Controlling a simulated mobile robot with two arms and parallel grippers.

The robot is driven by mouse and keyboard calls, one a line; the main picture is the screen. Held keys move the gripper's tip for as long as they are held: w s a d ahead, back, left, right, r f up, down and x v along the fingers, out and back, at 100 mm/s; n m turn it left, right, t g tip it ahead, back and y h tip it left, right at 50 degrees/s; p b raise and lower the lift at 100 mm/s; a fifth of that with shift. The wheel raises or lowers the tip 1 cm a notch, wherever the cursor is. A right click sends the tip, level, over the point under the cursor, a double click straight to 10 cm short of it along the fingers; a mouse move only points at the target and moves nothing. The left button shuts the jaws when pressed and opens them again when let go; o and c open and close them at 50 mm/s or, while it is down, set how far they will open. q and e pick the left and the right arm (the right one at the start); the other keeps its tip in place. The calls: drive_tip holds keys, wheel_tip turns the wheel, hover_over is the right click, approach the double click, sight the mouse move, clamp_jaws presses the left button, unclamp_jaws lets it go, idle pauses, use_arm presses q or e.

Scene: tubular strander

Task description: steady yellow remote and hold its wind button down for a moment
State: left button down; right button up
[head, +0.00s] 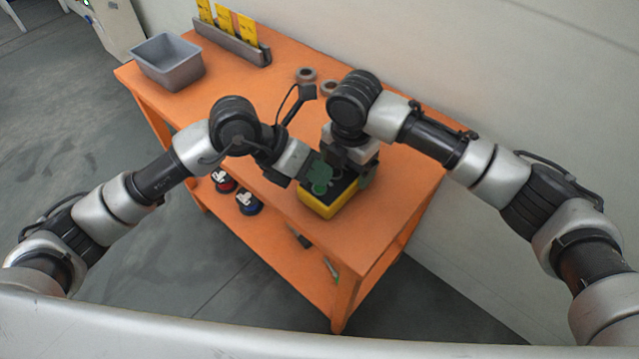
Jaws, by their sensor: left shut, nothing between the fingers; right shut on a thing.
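The yellow remote (327,208) sits on the orange table, with a dark top face and yellow sides. Green parts show over its top; I cannot tell for sure which are buttons. My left gripper (311,179) is shut and empty, its tip low over the remote's left part. Whether it touches a button cannot be seen. My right gripper (352,177) is shut on the remote at its back right side. The wrists and fingers hide part of the remote's top, and no button labels are readable.
On the orange table (285,75), a grey bin (168,64) stands at the far left. A grey rack (232,42) holds yellow cards (247,30). Small round rings (306,74) lie behind my arms. The table's front right is clear.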

use_arm(q)
drive_tip(key=shift+r, duration=0.35)
drive_tip(key=shift+r, duration=0.1)
drive_tip(key=shift+r, duration=2.4)
use_arm(e)
drive_tip(key=o, duration=0.9)
wheel_tip(320, 180, up, 12)
drive_tip(key=shift+r, duration=0.1)
